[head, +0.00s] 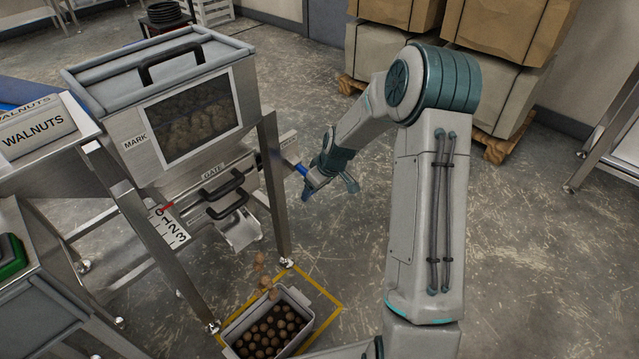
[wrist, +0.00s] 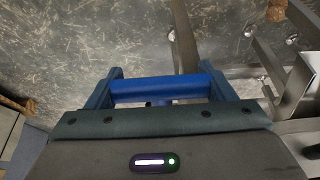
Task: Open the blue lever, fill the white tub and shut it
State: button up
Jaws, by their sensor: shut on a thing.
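The blue lever (head: 301,169) sticks out from the right side of a steel hopper. My gripper (head: 312,176) is shut on it; in the wrist view the blue bar (wrist: 158,89) lies between the fingers. The white tub (head: 303,303) stands on the floor under the hopper's chute (head: 242,235). Many walnuts (head: 268,332) cover the part of its inside that I see. Several walnuts (head: 262,275) are in the air between chute and tub. My arm partly covers the tub's near end.
The hopper window (head: 190,115) shows walnuts inside. A gate handle (head: 225,195) and a numbered scale (head: 172,225) with a red pointer near 0 are below. Yellow floor tape (head: 325,293) surrounds the tub. A pallet of boxes (head: 500,75) stands behind; floor between is clear.

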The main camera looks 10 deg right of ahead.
jog(key=shift+w+a+f, duration=0.3)
jog(key=shift+w+a, duration=0.05)
jog(key=shift+w, duration=0.1)
jog(key=o, duration=1.4)
jog(key=shift+a, duration=0.15)
jog(key=shift+d, duration=0.3)
jog(key=p+v, duration=0.4)
jog(key=v, duration=0.9)
jog(key=shift+s+r+p, duration=0.25)
jog(key=shift+r+p, duration=0.05)
jog(key=shift+p, duration=0.05)
